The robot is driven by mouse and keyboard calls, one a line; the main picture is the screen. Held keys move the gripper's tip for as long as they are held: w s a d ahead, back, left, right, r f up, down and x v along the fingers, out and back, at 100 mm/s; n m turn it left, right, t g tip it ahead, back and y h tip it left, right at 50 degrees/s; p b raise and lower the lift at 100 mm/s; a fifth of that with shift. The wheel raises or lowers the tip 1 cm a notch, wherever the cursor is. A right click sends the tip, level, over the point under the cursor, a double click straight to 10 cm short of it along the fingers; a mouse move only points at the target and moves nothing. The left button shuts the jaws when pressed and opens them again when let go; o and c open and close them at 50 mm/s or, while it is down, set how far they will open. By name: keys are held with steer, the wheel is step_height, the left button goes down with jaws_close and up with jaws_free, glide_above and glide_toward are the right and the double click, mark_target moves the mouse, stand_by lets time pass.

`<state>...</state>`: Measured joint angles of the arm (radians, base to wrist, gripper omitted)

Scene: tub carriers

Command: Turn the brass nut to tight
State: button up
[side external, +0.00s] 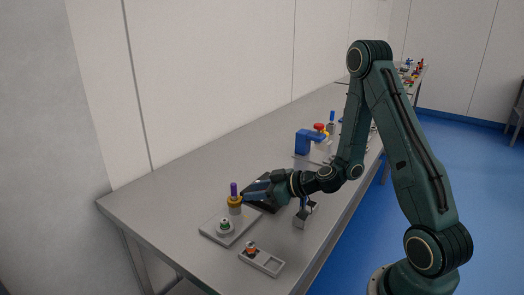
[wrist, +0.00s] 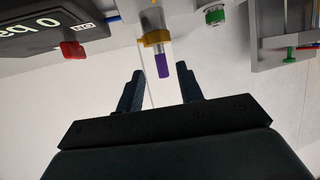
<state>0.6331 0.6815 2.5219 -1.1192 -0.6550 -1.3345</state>
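A yellow-brass collar, which looks like the brass nut (side external: 235,201), sits around an upright post with a purple top (side external: 233,188) on a grey plate (side external: 213,236). In the wrist view the brass nut (wrist: 157,38) shows with a small tab at one side, and the purple tip (wrist: 162,66) points toward me. My gripper (side external: 248,196) is beside the post, just right of it in the side view. In the wrist view my gripper (wrist: 161,82) has its fingers wide apart, with the purple tip between them in the picture. I cannot tell whether they touch the post.
A green-topped fitting (side external: 224,226) stands on the same plate. A small grey tray (side external: 267,265) with an orange part lies in front. A dark display box (wrist: 55,27) with a red knob (wrist: 72,50) is close by.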

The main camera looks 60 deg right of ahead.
mark_target(241, 201)
steer(key=shift+f, duration=1.35)
steer(key=shift+w+f, duration=0.15)
steer(key=shift+f, duration=0.05)
steer(key=shift+x, duration=1.35)
steer(key=shift+r, duration=0.1)
steer(key=shift+c, duration=0.3)
steer(key=c, duration=0.7)
